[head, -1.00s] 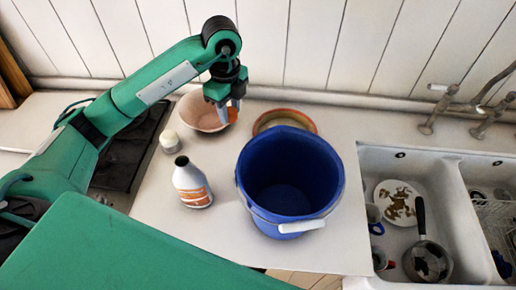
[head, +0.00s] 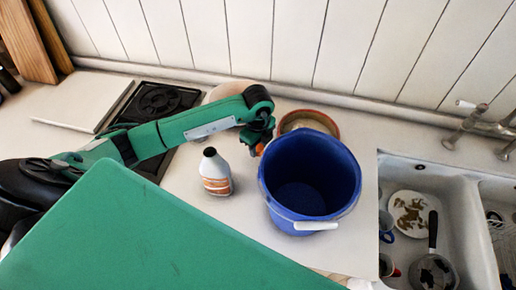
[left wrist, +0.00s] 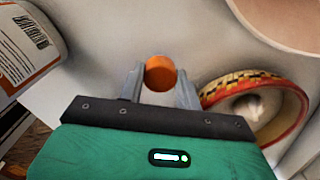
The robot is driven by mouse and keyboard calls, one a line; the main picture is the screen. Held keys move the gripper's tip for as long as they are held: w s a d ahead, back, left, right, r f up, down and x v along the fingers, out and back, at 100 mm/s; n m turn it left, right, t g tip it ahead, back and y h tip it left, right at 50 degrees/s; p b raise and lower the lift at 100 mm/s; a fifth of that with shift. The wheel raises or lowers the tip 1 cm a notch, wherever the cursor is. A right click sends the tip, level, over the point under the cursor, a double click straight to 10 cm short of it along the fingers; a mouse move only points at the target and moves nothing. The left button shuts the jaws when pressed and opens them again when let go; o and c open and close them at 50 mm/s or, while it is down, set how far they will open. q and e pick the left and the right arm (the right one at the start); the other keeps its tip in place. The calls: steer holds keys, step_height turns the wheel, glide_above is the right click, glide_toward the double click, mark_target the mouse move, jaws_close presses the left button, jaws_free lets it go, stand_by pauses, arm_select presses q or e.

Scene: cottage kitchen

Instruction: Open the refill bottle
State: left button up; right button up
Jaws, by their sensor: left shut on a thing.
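The refill bottle (head: 216,182) stands upright on the counter, white with an orange label and a dark top. Its barcoded side (left wrist: 28,45) shows at the upper left in the left wrist view. My left gripper (head: 259,150) is to the bottle's right, by the bucket's left rim. It is shut on a round orange cap (left wrist: 160,73), which sits between its two grey fingers. The cap is apart from the bottle. My right gripper is not in view.
A blue bucket (head: 352,190) stands right of the bottle. A red-rimmed dish (head: 334,123) is behind it, and a pinkish bowl (head: 228,88) is partly hidden by my arm. The sink (head: 410,262) lies right, the hob (head: 165,98) left.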

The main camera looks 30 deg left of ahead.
mark_target(258, 147)
arm_select(q)
step_height(258, 147, down, 2)
steer(key=shift+f, duration=0.35)
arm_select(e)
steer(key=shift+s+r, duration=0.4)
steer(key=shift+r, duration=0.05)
arm_select(q)
steer(key=shift+f, duration=0.1)
steer(key=shift+f, duration=0.15)
steer(key=o, duration=1.1)
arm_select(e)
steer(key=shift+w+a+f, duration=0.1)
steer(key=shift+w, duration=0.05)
